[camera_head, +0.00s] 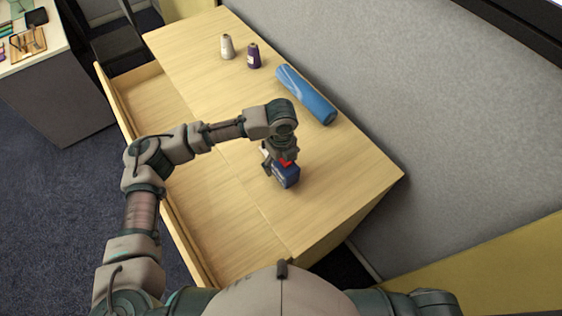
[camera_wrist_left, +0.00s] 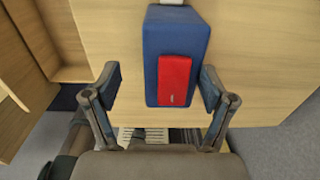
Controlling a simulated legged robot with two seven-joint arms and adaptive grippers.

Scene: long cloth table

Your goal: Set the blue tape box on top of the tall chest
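The blue tape box (camera_head: 287,176), with a red patch, is at the top of the light wooden tall chest (camera_head: 230,120), towards its near end. It appears to rest on the surface. My left gripper (camera_head: 274,162) is right at the box from above and hides part of it. In the left wrist view the blue tape box (camera_wrist_left: 178,50) shows between the fingers of my left gripper (camera_wrist_left: 161,82). The fingers are spread, with a clear gap on the left side and a small one on the right. My right gripper is out of view.
A blue rolled cylinder (camera_head: 306,94), a purple spool (camera_head: 253,56) and a pale spool (camera_head: 227,47) stand or lie farther along the chest top. An open drawer (camera_head: 190,205) juts out at the left. A grey partition (camera_head: 430,100) borders the right side.

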